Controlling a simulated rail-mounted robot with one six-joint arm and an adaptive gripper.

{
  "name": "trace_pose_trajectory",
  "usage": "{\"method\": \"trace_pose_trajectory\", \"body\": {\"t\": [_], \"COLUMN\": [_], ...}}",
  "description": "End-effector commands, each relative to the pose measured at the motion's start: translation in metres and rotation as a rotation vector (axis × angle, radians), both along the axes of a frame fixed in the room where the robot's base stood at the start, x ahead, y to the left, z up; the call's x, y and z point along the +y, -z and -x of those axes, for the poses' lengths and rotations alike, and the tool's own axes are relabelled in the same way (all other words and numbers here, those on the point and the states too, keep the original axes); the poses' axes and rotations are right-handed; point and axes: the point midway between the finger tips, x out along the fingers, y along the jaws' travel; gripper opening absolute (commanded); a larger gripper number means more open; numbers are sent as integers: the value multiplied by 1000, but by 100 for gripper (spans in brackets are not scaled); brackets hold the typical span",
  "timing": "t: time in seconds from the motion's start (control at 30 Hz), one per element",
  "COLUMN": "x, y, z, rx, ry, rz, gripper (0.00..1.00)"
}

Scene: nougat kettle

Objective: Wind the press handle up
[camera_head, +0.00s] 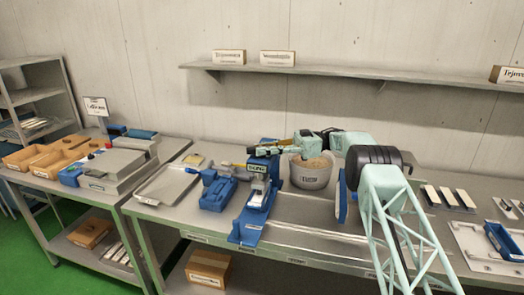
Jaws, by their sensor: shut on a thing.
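The blue press (250,228) stands on the middle table, with an upright body and a long flat base toward the front edge. My gripper (259,151) reaches in from the right, at the top of the press. Its fingers are shut on the press handle, which they mostly hide. Small pale parts show in the middle of the press, too small to make out.
A grey kettle (311,174) with pale contents stands right behind the press, under my arm. A blue device (217,192) and a metal tray (168,185) lie to the left.

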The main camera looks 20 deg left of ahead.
Motion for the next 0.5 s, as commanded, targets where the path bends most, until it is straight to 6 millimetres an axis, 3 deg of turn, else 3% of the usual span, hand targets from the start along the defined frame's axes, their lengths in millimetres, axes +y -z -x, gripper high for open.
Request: {"method": "trace_pose_trajectory", "body": {"t": [0.5], "x": [1], "y": [1], "z": [1], "rx": [-1], "ry": [-55], "rz": [0], "gripper": [2]}}
